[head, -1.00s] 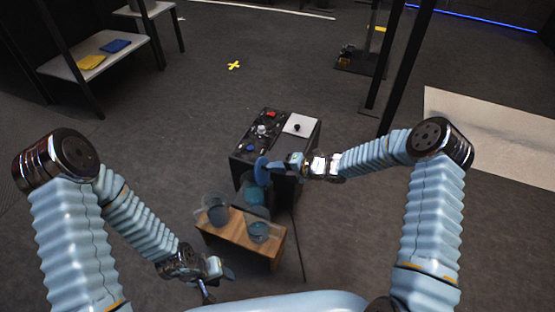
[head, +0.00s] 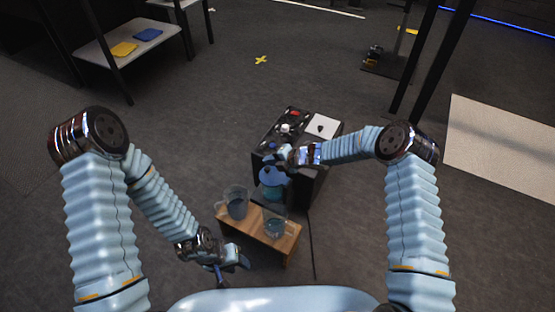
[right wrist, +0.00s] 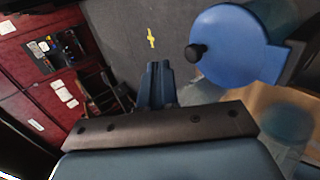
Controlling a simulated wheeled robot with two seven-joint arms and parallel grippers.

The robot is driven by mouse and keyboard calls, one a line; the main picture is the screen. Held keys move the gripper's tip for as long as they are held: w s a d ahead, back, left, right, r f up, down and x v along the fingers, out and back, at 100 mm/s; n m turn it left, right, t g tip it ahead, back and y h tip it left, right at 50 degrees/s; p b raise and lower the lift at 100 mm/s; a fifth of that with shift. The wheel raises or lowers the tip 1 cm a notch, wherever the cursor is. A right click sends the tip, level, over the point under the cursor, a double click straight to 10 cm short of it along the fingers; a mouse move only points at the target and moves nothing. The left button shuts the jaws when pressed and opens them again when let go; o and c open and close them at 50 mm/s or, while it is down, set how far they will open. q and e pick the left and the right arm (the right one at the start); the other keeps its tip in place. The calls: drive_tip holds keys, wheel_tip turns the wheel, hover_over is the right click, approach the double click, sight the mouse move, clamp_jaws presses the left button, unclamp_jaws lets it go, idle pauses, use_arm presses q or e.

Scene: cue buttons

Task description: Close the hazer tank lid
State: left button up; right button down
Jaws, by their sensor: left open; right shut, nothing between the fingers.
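My left gripper (head: 233,268) is open and empty, low beside the bench.
A small wooden bench (head: 250,232) stands in front of the hazer. It bears a clear pitcher (head: 236,204) and a clear bowl-like container (head: 273,228). A dark cable (head: 311,245) runs on the floor at its right. Shelves (head: 125,45) stand far left.

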sight(266, 168)
drive_tip(key=shift+w+a+f+b, duration=0.3)
drive_tip(key=shift+a+f, duration=0.2)
drive_tip(key=shift+f, duration=0.2)
drive_tip(key=shift+w+a+f+b, duration=0.3)
drive_tip(key=shift+a+f, duration=0.15)
drive_tip(key=shift+f, duration=0.25)
